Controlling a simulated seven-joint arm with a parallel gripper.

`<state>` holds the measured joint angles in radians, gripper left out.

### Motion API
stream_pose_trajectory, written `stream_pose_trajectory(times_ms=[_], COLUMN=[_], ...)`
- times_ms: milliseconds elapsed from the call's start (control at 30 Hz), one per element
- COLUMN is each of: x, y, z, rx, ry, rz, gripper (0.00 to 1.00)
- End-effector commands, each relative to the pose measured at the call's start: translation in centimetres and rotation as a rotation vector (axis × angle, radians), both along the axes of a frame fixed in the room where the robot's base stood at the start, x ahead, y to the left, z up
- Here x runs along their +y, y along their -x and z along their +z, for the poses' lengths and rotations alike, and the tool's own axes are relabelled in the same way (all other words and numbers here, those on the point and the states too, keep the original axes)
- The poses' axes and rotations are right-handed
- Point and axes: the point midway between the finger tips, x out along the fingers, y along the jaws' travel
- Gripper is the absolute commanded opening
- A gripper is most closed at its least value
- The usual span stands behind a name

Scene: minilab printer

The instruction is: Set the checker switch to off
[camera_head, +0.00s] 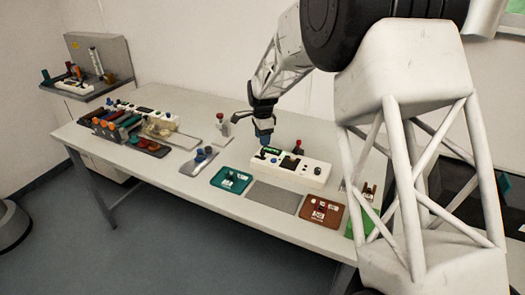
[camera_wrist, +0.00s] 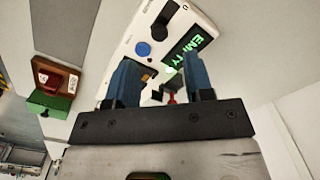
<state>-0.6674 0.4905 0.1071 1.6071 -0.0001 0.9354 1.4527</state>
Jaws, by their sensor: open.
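The checker (camera_head: 312,173) is a white box on the table with a lit green display. In the wrist view the checker (camera_wrist: 203,22) shows "EMPTY" on its display (camera_wrist: 190,48), a round blue button (camera_wrist: 143,49) and a black elongated switch-like part (camera_wrist: 157,20). I cannot read the switch's setting. My gripper (camera_head: 264,137) is above the checker's display end, pointing down. In the wrist view its two blue fingers are apart, and the gripper (camera_wrist: 161,75) has nothing clearly held between them. The fingers hide part of the box.
A teal tray (camera_head: 218,184), a bare grey plate (camera_head: 273,197) and a brown-red tray (camera_head: 309,212) lie before the checker. A red-knobbed lever (camera_head: 299,146) stands behind it. Racks with several coloured parts (camera_head: 115,125) fill the table's left end.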

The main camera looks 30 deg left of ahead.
Motion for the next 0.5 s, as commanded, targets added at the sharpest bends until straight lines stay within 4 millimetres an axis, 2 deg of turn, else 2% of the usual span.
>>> stream_pose_trajectory(times_ms=[300,500], x=[-0.1,0.0], y=[0.1,0.0], z=[-3.9,-5.7], rx=[0.002,0.001], ry=[0.002,0.001], rz=[0.000,0.000], gripper=[0.48,0.48])
